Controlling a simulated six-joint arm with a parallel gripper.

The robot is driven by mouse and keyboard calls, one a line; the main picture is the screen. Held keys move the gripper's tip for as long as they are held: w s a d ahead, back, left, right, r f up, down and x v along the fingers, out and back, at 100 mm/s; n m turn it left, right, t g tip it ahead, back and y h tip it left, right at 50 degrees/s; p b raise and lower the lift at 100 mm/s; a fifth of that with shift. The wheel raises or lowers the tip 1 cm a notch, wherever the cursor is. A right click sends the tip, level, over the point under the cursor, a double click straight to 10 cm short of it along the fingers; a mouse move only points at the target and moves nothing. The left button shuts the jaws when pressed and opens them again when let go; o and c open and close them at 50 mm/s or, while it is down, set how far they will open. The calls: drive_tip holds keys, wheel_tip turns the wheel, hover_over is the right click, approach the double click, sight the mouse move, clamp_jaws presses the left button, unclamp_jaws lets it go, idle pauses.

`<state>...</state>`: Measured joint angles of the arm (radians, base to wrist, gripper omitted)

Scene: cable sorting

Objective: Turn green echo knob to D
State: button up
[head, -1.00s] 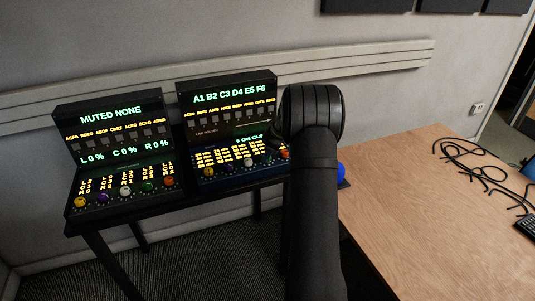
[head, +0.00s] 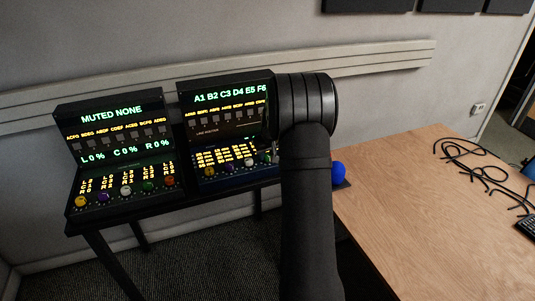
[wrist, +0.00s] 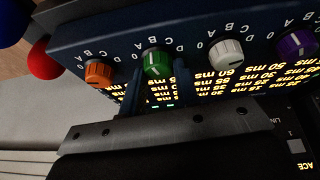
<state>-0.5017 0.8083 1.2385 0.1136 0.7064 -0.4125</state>
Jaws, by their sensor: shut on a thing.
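The green knob (wrist: 157,62) is on the blue-edged right panel, between an orange and a white knob in the wrist view. My gripper (wrist: 158,80) is shut on it, with one finger on each side. A pale mark on the knob faces the letters printed around it; I cannot tell which letter exactly. In the head view the green knob (head: 266,158) shows beside my arm, which hides my gripper.
The orange knob (wrist: 98,73) is close to one finger; the white knob (wrist: 226,53) is on the other side. A red ball (wrist: 43,60) and a blue ball (head: 338,170) stand beyond the panel's end. A left panel (head: 120,185) and a wooden desk (head: 420,220) are clear of my arm.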

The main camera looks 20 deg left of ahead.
drive_tip(key=m+h, duration=0.1)
drive_tip(key=m, duration=0.3)
drive_tip(key=shift+a+m+t+h, duration=0.1)
drive_tip(key=shift+m+t+h, duration=0.2)
drive_tip(key=shift+t+h, duration=0.1)
drive_tip(key=m, duration=0.2)
drive_tip(key=m+h, duration=0.1)
drive_tip(key=m, duration=0.1)
drive_tip(key=shift+a+m+h, duration=0.1)
drive_tip(key=shift+m+h, duration=0.2)
drive_tip(key=m+h, duration=0.1)
drive_tip(key=m, duration=0.3)
drive_tip(key=shift+h, duration=0.4)
drive_tip(key=shift+a+m+g+h, duration=0.1)
drive_tip(key=shift+m+g+h, duration=0.45)
drive_tip(key=shift+m, duration=1.25)
drive_tip(key=o, duration=1)
drive_tip(key=shift+m, duration=0.3)
